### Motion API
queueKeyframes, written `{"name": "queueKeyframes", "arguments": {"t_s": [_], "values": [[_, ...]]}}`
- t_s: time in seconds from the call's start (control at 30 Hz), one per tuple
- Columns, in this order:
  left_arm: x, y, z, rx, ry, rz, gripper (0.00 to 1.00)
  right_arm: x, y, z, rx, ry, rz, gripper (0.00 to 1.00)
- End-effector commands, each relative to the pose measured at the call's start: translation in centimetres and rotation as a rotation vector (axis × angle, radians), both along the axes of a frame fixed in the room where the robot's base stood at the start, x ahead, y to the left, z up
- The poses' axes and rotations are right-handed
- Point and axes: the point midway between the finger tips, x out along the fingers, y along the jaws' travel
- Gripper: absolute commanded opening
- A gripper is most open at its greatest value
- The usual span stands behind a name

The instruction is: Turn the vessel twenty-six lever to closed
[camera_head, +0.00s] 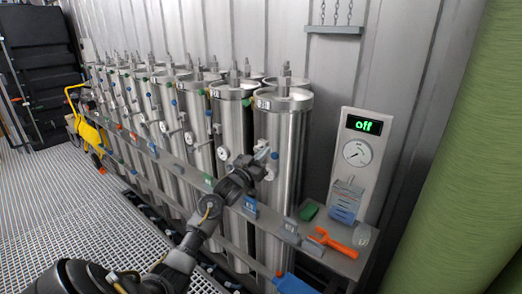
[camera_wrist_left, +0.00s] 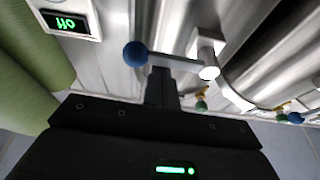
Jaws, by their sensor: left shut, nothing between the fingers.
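A steel vessel (camera_head: 280,135) stands at the right front of the row; the number on its tag is too small to read. In the left wrist view, a lever (camera_wrist_left: 172,62) with a blue ball end (camera_wrist_left: 135,54) extends sideways from a pale valve body (camera_wrist_left: 208,45). My left gripper (camera_head: 262,163) is in front of this vessel, shut and empty. In the left wrist view its fingertips (camera_wrist_left: 162,75) are right at the lever, between the ball and the valve; whether they touch it I cannot tell. My right gripper is out of view.
More steel vessels (camera_head: 200,125) with small levers run off to the left. A rail with coloured tags (camera_head: 250,207) crosses in front of them. A panel reading "off" (camera_head: 364,125) stands right, above a shelf with an orange tool (camera_head: 332,243). A green curved surface (camera_head: 450,150) bounds the right.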

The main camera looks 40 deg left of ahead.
Motion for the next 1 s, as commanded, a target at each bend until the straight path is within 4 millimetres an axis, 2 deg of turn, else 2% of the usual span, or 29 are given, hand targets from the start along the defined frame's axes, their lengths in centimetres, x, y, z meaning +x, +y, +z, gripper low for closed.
{"name": "queueKeyframes", "arguments": {"t_s": [0.27, 0.53, 0.57, 0.6, 0.8, 1.0], "values": [[0.0, 0.0, 0.8, -0.002, -0.001, -0.001, 0.0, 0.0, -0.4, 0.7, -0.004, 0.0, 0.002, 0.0], [0.4, -0.6, 5.4, 0.001, -0.001, -0.008, 0.0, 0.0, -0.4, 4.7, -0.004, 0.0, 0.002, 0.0], [-0.5, -0.6, 3.4, 0.001, 0.003, -0.008, 0.0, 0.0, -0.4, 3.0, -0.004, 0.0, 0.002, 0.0], [-1.4, -0.6, 2.8, 0.003, 0.002, -0.007, 0.0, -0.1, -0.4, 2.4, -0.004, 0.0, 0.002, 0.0], [-5.3, -0.6, 1.6, 0.002, 0.001, -0.008, 0.0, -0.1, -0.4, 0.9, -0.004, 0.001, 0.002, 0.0], [-8.1, -0.6, 0.8, 0.0, 0.001, -0.007, 0.0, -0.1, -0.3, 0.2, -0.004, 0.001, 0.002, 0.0]]}}
